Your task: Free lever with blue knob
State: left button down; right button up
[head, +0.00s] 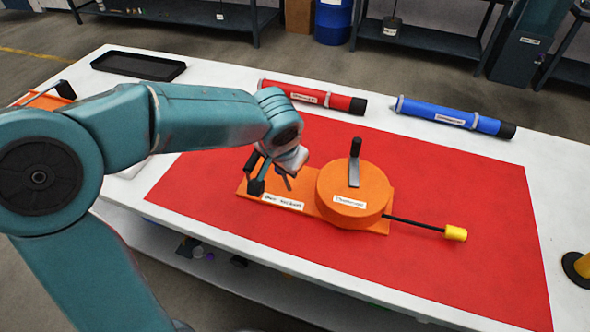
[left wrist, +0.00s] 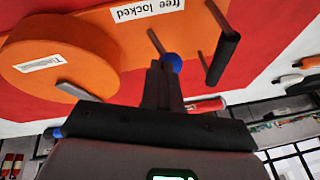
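The orange pump device (head: 360,188) stands on the red mat, with a round drum and a base plate. The blue knob (left wrist: 173,62) shows in the left wrist view just beyond my left fingertips, partly hidden by them. A thin lever rod (left wrist: 155,42) lies beside it. The label reading "free locked" (left wrist: 148,10) is on the base plate. My left gripper (left wrist: 163,75) looks shut, its fingers together at the knob; I cannot tell whether they touch it. In the head view the wrist hides the knob. My right gripper is not in view.
A black bracket (head: 257,175) rises from the plate beside my gripper. The drum has a black handle (head: 354,160), and a rod with a yellow end (head: 456,233) sticks out right. Red (head: 312,97) and blue (head: 455,115) tubes lie behind. A black tray (head: 138,65) is at the back left.

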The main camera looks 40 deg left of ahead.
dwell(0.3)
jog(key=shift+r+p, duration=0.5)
jog(key=shift+p, duration=0.1)
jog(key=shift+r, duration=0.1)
